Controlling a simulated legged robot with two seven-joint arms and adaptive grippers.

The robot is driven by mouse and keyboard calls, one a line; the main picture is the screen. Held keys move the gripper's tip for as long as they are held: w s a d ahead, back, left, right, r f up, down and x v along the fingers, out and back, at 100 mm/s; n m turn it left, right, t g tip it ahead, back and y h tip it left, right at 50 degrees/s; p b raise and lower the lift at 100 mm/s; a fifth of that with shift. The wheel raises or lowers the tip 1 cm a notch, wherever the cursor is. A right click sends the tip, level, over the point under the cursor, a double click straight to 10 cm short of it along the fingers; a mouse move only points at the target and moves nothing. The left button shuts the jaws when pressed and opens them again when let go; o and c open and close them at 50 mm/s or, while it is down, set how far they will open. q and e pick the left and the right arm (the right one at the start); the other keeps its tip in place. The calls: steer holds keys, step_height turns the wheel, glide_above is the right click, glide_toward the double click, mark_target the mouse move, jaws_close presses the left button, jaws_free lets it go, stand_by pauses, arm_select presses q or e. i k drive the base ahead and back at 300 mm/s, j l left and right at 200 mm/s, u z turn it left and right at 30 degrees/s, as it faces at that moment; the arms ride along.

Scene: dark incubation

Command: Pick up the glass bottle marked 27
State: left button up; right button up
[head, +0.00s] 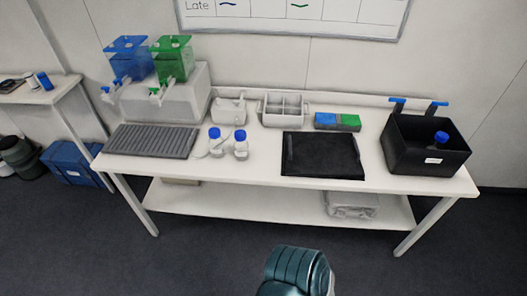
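Two small glass bottles with blue caps stand side by side on the white bench, left of its middle: a left bottle (215,144) and a right bottle (241,150). Both have pale labels, but the numbers are too small to read. A third blue-capped bottle (440,139) sits inside the black bin (427,160) at the right end, its lower part hidden by the bin wall. I cannot tell which bottle is marked 27. Neither of my grippers is in view.
On the bench (262,166) are a grey ribbed mat (152,141), a black tray (322,156), a white divided box (285,107), blue and green blocks (337,122), and blue and green dispensers at back left. Dark floor lies clear in front.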

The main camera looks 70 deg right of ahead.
mark_target(216, 146)
steer(key=z, duration=1.9)
